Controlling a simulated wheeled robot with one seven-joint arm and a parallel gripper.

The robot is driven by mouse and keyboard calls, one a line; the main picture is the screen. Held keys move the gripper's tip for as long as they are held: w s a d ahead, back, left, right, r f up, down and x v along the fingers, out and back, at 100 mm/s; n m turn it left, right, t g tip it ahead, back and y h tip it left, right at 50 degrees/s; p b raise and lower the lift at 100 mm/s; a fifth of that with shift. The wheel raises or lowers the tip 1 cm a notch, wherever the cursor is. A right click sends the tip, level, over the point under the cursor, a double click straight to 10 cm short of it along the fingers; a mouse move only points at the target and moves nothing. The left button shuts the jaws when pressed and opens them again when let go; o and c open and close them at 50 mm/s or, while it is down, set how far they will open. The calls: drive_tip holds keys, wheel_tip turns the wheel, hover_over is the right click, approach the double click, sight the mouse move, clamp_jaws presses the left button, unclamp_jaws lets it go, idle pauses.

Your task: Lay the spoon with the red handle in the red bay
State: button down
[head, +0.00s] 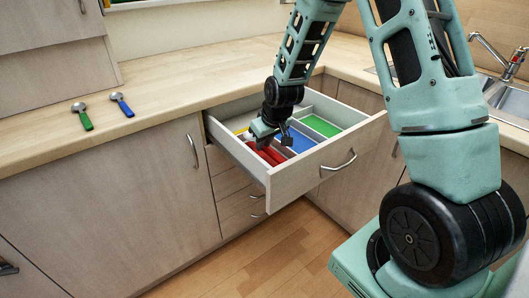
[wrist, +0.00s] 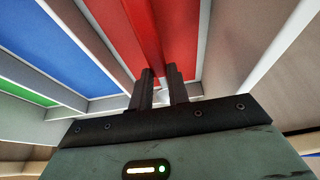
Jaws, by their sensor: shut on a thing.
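The drawer (head: 330,165) is open, with coloured bays inside. The red bay (head: 270,157) is at its near left and fills the top middle of the wrist view (wrist: 180,35). My gripper (head: 263,138) is down at the red bay and partly hides it. In the wrist view my gripper (wrist: 160,85) is shut on the red-handled spoon, whose red handle (wrist: 143,35) runs away from the fingers along the bay. A pale part of the spoon shows behind the fingers. I cannot tell whether the spoon touches the bay floor.
The blue bay (head: 297,140) and green bay (head: 321,125) lie to the right of the red bay, split by grey dividers. A green-handled spoon (head: 83,116) and a blue-handled spoon (head: 122,104) lie on the worktop (head: 165,95) at left. A sink (head: 505,98) is at right.

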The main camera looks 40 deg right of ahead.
sight(265, 148)
drive_tip(key=shift+f, duration=1.6)
